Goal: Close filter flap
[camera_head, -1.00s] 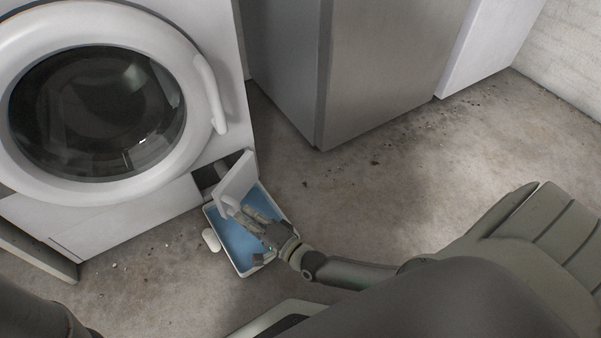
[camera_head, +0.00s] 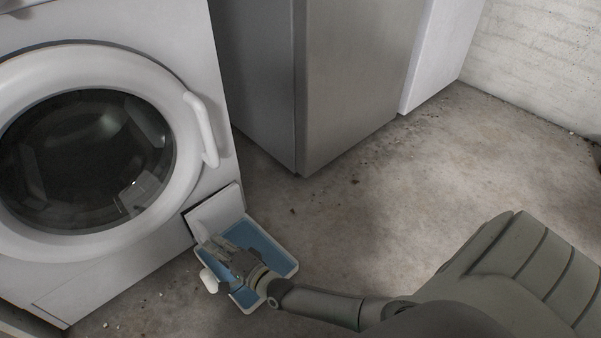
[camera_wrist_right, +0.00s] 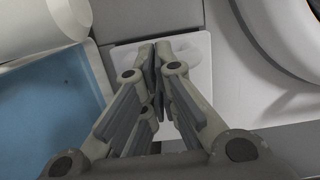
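The filter flap (camera_head: 216,211) is a small white square panel low at the right corner of the white washing machine (camera_head: 130,244). It stands nearly in line with the machine's front, with a thin dark gap along its left edge. In the right wrist view the flap (camera_wrist_right: 191,62) lies right behind the fingertips. My right gripper (camera_head: 213,246) is at the flap's lower part, above the tray. In the wrist view its fingers (camera_wrist_right: 157,62) are together with nothing visible between them; they seem to touch the flap. My left gripper is not in view.
A shallow white tray (camera_head: 291,268) with a blue inside lies on the floor below the flap. A small white rounded object (camera_head: 208,281) lies at its left edge. A grey cabinet (camera_head: 345,95) stands behind. The concrete floor (camera_head: 380,205) to the right is clear.

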